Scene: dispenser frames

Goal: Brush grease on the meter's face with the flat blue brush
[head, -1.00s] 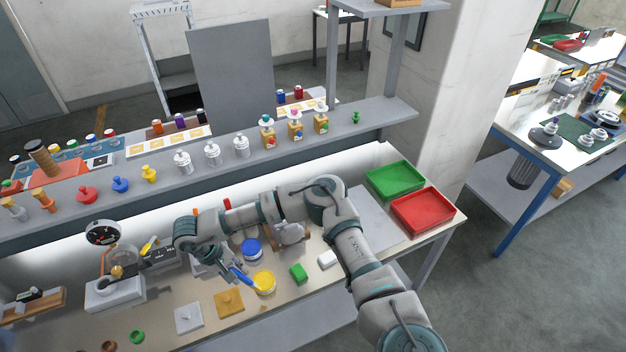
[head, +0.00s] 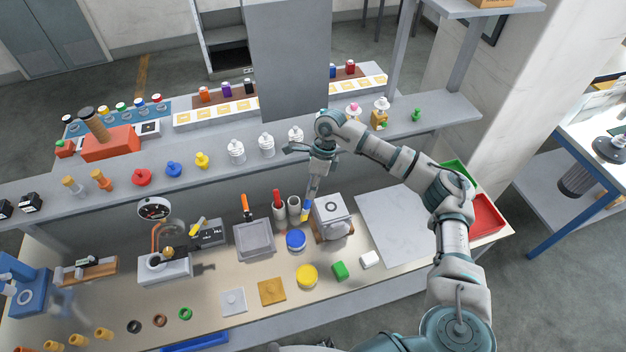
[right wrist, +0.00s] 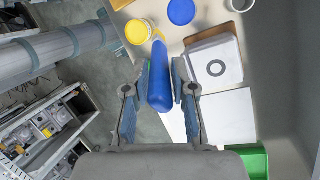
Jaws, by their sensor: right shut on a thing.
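The meter's round face (head: 154,208) stands upright above a grey base (head: 165,269) on the left of the bench. My right gripper (head: 314,192) is above the back of the bench, well to the right of the meter. It is shut on the blue brush (head: 307,208), which points downward. In the right wrist view the blue brush (right wrist: 160,85) sits between the fingers (right wrist: 160,92), with a yellow tip. A yellow round tub (head: 307,276) and a blue round tub (head: 296,240) stand on the bench in front of the brush. My left gripper is not in view.
Cups (head: 293,207) and a red-handled tool (head: 277,200) stand left of the brush. A white box with a dark ring (head: 332,210) is close on its right. A grey tray (head: 254,241) lies between the meter and the cups. The shelf (head: 215,172) runs behind.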

